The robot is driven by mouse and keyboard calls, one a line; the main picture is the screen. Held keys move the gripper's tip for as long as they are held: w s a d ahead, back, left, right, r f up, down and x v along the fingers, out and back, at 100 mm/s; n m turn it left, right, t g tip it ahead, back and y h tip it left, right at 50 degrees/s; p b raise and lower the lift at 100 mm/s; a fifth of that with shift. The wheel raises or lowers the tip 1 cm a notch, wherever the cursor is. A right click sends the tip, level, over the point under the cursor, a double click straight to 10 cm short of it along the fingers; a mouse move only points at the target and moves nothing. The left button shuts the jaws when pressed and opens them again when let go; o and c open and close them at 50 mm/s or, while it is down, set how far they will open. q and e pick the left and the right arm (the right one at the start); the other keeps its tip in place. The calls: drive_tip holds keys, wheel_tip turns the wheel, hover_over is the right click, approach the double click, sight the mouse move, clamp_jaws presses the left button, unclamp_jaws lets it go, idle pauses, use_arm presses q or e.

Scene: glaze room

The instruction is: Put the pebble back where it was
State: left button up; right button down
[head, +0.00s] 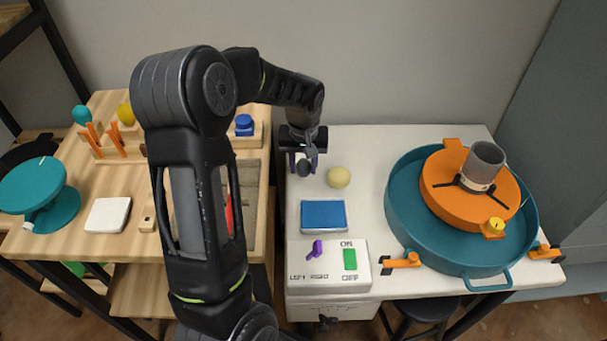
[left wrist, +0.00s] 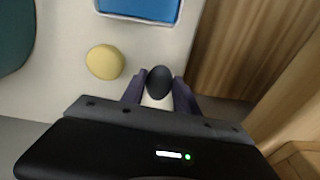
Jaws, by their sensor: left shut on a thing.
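A dark, smooth, egg-shaped pebble (left wrist: 159,81) sits between the two purple fingers of my left gripper in the left wrist view. In the head view the pebble (head: 304,168) shows small and dark at the tips of my left gripper (head: 303,162). My left gripper is shut on it, pointing down over the back left part of the white table (head: 375,150). I cannot tell whether the pebble touches the table. A pale yellow rounded stone (head: 339,177) lies just to the right, apart from the gripper; it also shows in the left wrist view (left wrist: 105,62). My right gripper is not in view.
A blue pad in a tray (head: 323,215) lies in front, with a switch panel (head: 327,265) nearer. A teal basin (head: 410,241) holding an orange wheel (head: 440,193) and a grey cup (head: 484,163) fills the right. A wooden bench (head: 105,180) stands left, beyond a gap.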

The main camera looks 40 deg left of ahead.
sight(303, 175)
use_arm(q)
drive_tip(key=shift+f, duration=1.85)
drive_tip(key=shift+f, duration=0.2)
drive_tip(key=o, duration=1.2)
drive_tip(key=shift+r, duration=0.1)
drive_tip(key=r, duration=0.8)
drive_tip(key=s+d+r, duration=0.1)
drive_tip(key=r, duration=0.3)
drive_tip(key=shift+s+r, duration=0.1)
